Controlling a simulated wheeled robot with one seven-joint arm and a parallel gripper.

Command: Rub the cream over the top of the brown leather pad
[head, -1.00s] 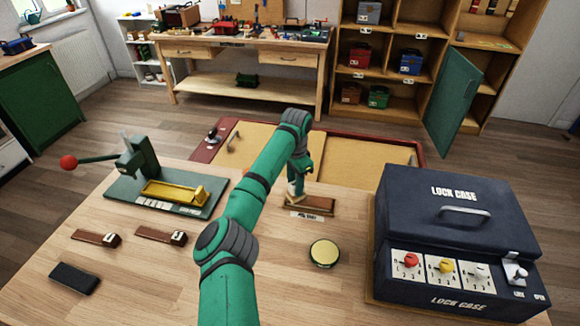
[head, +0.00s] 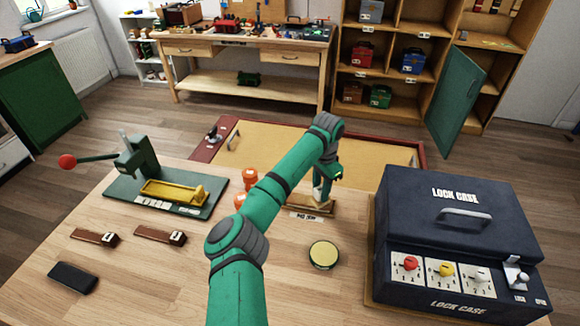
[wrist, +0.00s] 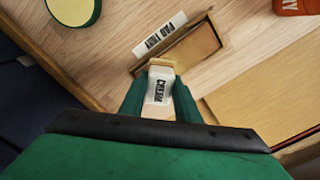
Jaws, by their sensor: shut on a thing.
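My gripper (wrist: 160,105) is shut on a pale block with a white label reading CREAM (wrist: 158,86). In the head view my gripper (head: 322,190) is over the right part of the wooden pad tray (head: 330,213), pointing down. The brown leather pad (head: 300,208) lies in this tray; it also shows in the wrist view (wrist: 188,50). The block's tan lower end is at one end of the pad and hides part of it. I cannot tell whether they touch. A round tin with a pale yellow top (head: 324,254) stands nearer the front.
The dark lock case (head: 455,230) stands close on the right. Orange containers (head: 249,178) stand left of the tray, behind my arm. A green press (head: 165,185), two brown strips (head: 160,235) and a dark block (head: 73,277) are at left. The front middle is clear.

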